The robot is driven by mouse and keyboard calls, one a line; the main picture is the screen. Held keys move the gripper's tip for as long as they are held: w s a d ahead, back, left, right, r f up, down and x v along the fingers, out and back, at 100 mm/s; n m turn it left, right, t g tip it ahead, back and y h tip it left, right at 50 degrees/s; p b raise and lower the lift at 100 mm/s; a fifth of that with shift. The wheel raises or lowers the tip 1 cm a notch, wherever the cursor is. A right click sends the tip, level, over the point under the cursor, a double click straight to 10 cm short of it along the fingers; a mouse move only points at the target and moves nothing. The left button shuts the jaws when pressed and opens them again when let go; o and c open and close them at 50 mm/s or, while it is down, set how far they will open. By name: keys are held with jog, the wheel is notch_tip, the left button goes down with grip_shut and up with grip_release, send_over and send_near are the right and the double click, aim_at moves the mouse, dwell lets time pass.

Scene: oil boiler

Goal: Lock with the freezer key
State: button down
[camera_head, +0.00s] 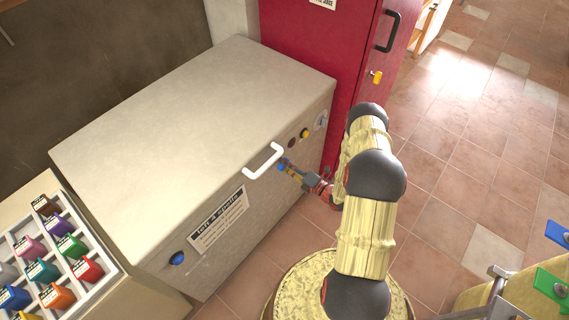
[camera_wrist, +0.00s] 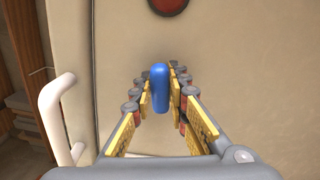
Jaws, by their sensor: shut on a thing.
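The freezer (camera_head: 190,110) is a pale chest with a flat closed lid and a white handle (camera_head: 263,161) at its front edge. The blue freezer key (camera_head: 281,167) is at the front panel just below the handle's right end. In the wrist view, the blue key (camera_wrist: 160,88) stands upright between the fingertips, with the white handle (camera_wrist: 55,118) to the left. My gripper (camera_head: 287,168) is shut on the key, and it also shows in the wrist view (camera_wrist: 160,80). The key's far end and any keyhole are hidden.
A yellow knob (camera_head: 304,133) is farther right on the front panel, and a blue knob (camera_head: 177,258) is lower left beside a label (camera_head: 218,219). A red cabinet (camera_head: 318,45) stands behind. A tray of coloured tags (camera_head: 101,275) is at left.

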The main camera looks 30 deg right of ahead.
jog(key=shift+f+m, duration=0.1)
jog(key=shift+m, duration=1.1)
jog(key=c, duration=1.7)
grip_release()
jog(key=shift+s, duration=0.1)
jog(key=v, duration=1.2)
